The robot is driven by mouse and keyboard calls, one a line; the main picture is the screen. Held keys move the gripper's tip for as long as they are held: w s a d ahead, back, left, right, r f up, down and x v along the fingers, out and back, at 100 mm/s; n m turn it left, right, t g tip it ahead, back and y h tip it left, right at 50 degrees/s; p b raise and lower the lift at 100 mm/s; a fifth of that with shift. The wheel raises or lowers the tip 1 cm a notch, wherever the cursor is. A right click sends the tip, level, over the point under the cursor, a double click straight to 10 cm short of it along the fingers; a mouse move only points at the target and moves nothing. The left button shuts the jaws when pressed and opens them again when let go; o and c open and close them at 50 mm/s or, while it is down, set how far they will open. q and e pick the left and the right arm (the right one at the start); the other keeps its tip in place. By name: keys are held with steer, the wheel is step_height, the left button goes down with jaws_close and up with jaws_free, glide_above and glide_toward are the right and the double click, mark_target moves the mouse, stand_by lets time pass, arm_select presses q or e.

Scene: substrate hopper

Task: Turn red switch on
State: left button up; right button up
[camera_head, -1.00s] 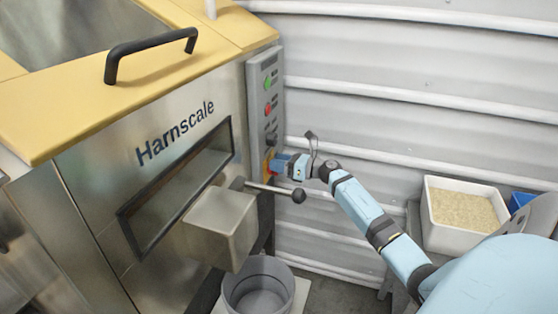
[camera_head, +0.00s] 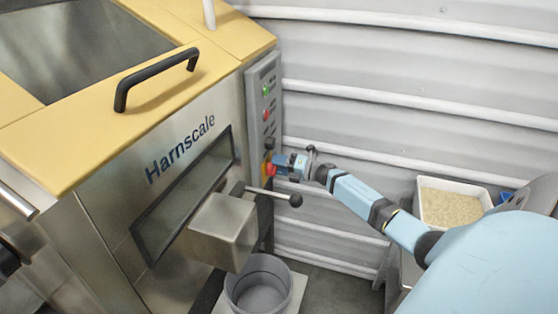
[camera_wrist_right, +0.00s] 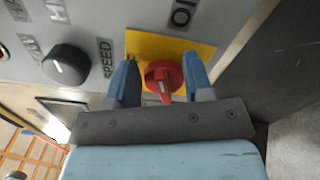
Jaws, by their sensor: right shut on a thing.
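The red switch (camera_wrist_right: 163,80) is a rotary knob on a yellow plate (camera_wrist_right: 170,46), with a pale pointer mark on it. A label, partly cut off, sits beside the plate. In the head view the switch is low on the grey control panel (camera_head: 264,105) of the hopper machine (camera_head: 165,185). My right gripper (camera_wrist_right: 161,84) has one blue finger on each side of the knob and is shut on it. In the head view the right gripper (camera_head: 276,165) reaches the panel from the right and hides part of the switch. My left gripper is not in view.
A black speed knob (camera_wrist_right: 66,65) sits beside the yellow plate. A lever with a black ball (camera_head: 295,200) sticks out just below my gripper. A grey bucket (camera_head: 262,287) stands under the spout. A white bin of grain (camera_head: 450,207) is at right, by the corrugated wall.

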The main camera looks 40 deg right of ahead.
arm_select(q)
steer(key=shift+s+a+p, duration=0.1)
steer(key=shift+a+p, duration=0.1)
steer(key=shift+p, duration=0.8)
arm_select(e)
steer(key=m, duration=0.2)
steer(key=f+m, duration=0.1)
steer(key=m, duration=0.1)
steer(key=shift+m, duration=0.3)
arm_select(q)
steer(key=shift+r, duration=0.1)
arm_select(e)
steer(key=o, duration=0.9)
